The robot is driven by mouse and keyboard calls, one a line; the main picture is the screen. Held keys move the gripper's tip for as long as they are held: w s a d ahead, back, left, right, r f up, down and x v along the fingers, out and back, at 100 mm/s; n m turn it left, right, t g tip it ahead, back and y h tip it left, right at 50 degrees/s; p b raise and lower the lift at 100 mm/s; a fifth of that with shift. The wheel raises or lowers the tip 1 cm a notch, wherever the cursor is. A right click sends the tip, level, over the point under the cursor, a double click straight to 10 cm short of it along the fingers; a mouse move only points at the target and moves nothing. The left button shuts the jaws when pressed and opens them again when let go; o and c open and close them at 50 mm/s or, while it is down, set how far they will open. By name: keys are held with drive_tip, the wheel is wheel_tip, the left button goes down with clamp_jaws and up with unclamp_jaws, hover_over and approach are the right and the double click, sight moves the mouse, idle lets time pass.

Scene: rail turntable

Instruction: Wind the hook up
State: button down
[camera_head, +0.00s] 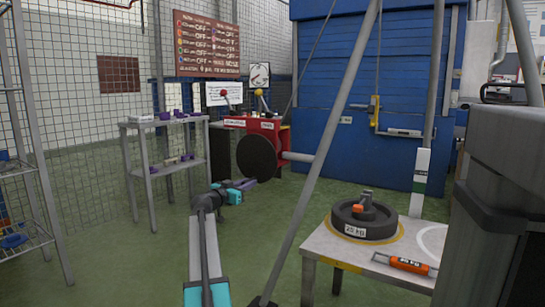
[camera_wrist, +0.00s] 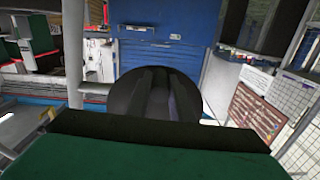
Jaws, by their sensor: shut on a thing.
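A red winch-like box (camera_head: 264,129) stands ahead with a large black disc (camera_head: 256,158) on its near side and a grey shaft (camera_head: 298,157) to the right. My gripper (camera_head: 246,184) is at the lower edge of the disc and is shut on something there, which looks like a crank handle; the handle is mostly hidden. In the wrist view a dark, round, grooved shape (camera_wrist: 155,95) fills the middle, right in front of my gripper.
A table (camera_head: 320,246) at right front holds a black 25 kg weight (camera_head: 362,229) and an orange-handled tool (camera_head: 405,263). Grey tripod-like poles (camera_head: 318,165) cross the view. A shelf (camera_head: 167,170) stands left, a blue shutter (camera_head: 390,70) behind. Green floor is free at left front.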

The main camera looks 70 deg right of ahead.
drive_tip(key=shift+w+r, duration=0.2)
drive_tip(key=shift+r, duration=0.1)
drive_tip(key=shift+w+d+r+m, duration=0.2)
drive_tip(key=shift+w+m, duration=0.4)
drive_tip(key=shift+m, duration=0.25)
drive_tip(key=shift+w+d+r+m, duration=0.2)
drive_tip(key=shift+w+m, duration=0.4)
drive_tip(key=shift+m, duration=0.25)
drive_tip(key=shift+f, duration=0.1)
drive_tip(key=c, duration=1.5)
unclamp_jaws()
drive_tip(key=shift+s, duration=0.1)
drive_tip(key=shift+o, duration=0.7)
drive_tip(key=shift+f, duration=0.1)
drive_tip(key=shift+a+f, duration=0.1)
drive_tip(key=shift+a, duration=0.1)
drive_tip(key=v, duration=0.7)
drive_tip(key=shift+a, duration=0.35)
